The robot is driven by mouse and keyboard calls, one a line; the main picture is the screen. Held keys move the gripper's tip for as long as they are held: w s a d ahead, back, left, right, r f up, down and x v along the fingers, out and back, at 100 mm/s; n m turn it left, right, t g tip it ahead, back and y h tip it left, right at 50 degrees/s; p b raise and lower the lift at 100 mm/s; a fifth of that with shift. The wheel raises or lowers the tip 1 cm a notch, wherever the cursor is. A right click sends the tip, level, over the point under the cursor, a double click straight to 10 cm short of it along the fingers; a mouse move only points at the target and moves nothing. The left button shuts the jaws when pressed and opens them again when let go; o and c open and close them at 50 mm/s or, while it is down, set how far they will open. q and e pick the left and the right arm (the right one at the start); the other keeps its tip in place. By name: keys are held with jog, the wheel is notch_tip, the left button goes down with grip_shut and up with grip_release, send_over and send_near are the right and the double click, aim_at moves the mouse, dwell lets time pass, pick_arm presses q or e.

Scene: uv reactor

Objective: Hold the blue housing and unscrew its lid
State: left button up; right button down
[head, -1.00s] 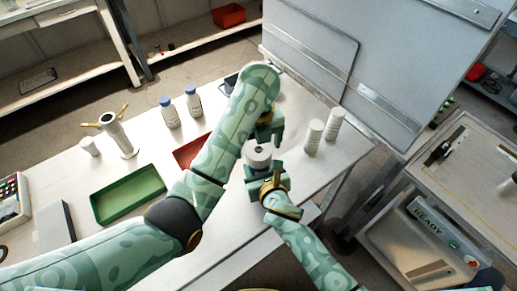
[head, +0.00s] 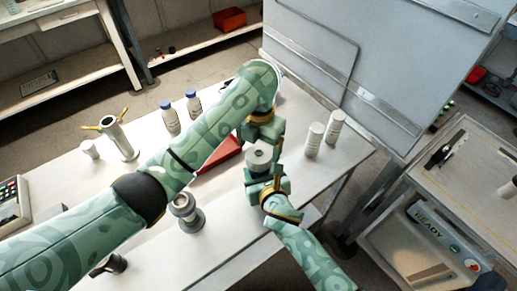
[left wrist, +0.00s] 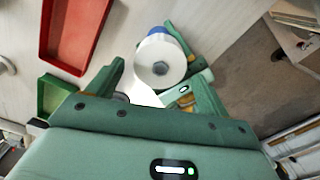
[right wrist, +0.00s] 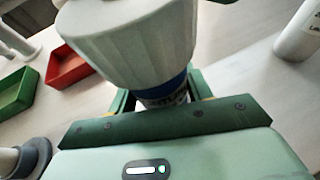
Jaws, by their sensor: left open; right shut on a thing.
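The housing's white ribbed lid (right wrist: 130,40) fills the upper part of the right wrist view, with the housing's blue body (right wrist: 168,92) below it. My right gripper (right wrist: 160,105) is shut on that body and holds it upright above the table, as far as the head view shows. In the left wrist view, the lid (left wrist: 158,66) appears ahead of my left gripper's spread fingers. I cannot tell whether they touch it.
A red tray (head: 218,155) is partly behind my left arm. Two white bottles (head: 324,133) stand right of the lid, and two blue-capped bottles (head: 182,110) stand behind. A grey flanged part (head: 185,212) stands nearer. A grey panel (head: 340,70) rises behind the table.

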aim_at(259, 153)
pick_arm(q)
notch_tip(259, 153, down, 4)
jog(key=shift+f, duration=0.1)
jog(key=c, duration=1)
jog(key=n, duration=1.3)
jog(key=shift+n, duration=0.3)
jog(key=n, duration=0.6)
jog(key=shift+d+n, duration=0.1)
jog(key=shift+n, duration=0.2)
jog(key=n, duration=0.6)
jog(key=shift+w+n, duration=0.1)
jog(key=shift+n, duration=0.2)
